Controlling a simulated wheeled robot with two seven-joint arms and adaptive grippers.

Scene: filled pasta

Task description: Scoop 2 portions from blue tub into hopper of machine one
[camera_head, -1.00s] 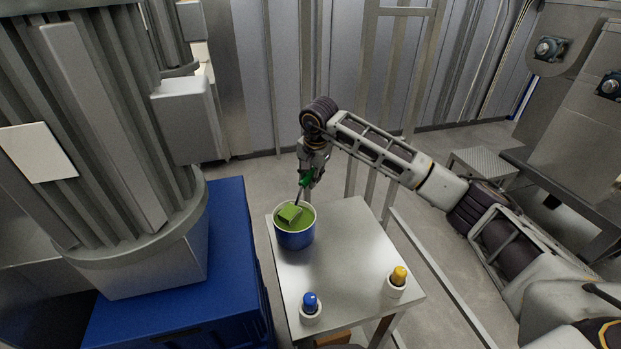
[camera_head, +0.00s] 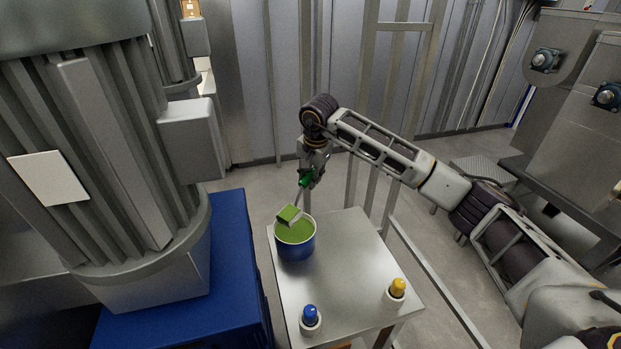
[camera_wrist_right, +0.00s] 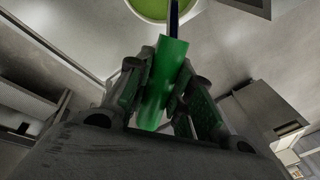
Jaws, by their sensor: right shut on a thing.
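The blue tub (camera_head: 296,248) stands on the small metal table and holds green filling (camera_head: 295,232). My right gripper (camera_head: 307,180) is shut on the green handle of a scoop. The scoop's head (camera_head: 289,214) is at the tub's rim, with green filling in it. In the right wrist view the green handle (camera_wrist_right: 163,85) sits between the fingers, and part of the tub's green filling (camera_wrist_right: 152,8) shows at the top edge. My left gripper is not in view. I cannot tell which machine is machine one, and no hopper opening is clearly visible.
The metal table (camera_head: 345,265) also bears a blue-capped container (camera_head: 310,319) and a yellow-capped container (camera_head: 397,290). A large ribbed grey machine (camera_head: 110,150) on a blue base (camera_head: 232,270) stands at the left. Grey machinery (camera_head: 575,110) stands at the right. A metal frame stands behind my arm.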

